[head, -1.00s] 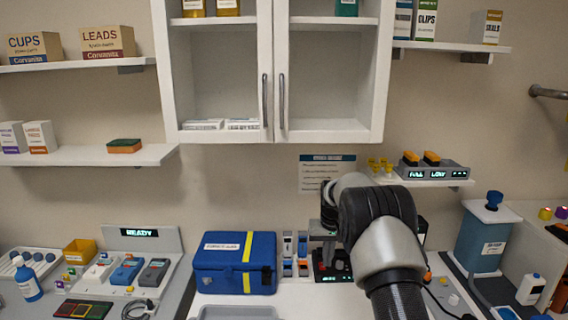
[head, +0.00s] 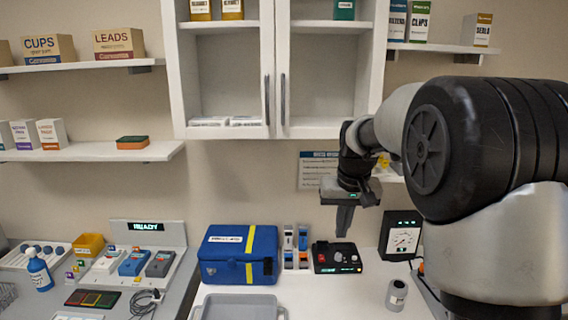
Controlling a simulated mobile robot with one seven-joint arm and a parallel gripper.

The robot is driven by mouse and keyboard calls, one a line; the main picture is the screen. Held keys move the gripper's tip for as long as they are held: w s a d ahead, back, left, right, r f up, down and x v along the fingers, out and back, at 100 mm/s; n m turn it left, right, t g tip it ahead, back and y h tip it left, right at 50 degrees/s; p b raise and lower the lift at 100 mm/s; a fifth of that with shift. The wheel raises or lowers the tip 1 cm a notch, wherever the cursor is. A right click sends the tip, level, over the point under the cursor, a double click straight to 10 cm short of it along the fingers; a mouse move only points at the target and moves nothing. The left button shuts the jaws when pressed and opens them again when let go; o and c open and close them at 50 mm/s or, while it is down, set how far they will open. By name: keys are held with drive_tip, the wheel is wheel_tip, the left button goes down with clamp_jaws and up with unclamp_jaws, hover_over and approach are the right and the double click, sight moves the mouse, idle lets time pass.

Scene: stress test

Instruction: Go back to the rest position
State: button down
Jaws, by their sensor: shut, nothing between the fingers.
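My gripper (head: 345,222) hangs from my arm in the right half of the head view, pointing down. Its fingers are shut with nothing between them. It is above the counter, over the black device with a red knob (head: 336,257), and apart from it. My arm's large dark joint and pale link fill the right side of the view and hide what lies behind them.
A blue case (head: 237,255) with a yellow strap stands on the counter left of my gripper. A grey tray (head: 240,300) is in front of it. A gauge (head: 403,237) and a small grey container (head: 397,295) stand to the right. A wall cabinet (head: 277,130) hangs above.

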drive_tip(key=s+r+t, duration=0.1)
drive_tip(key=s+r, duration=0.3)
drive_tip(key=s, duration=0.5)
drive_tip(key=s+r, duration=0.4)
drive_tip(key=s, duration=0.5)
drive_tip(key=s+f+t, duration=0.1)
drive_tip(key=s+f, duration=0.2)
drive_tip(key=s, duration=1)
drive_tip(key=shift+s+f, duration=0.2)
drive_tip(key=shift+f, duration=0.2)
drive_tip(key=shift+a, duration=0.1)
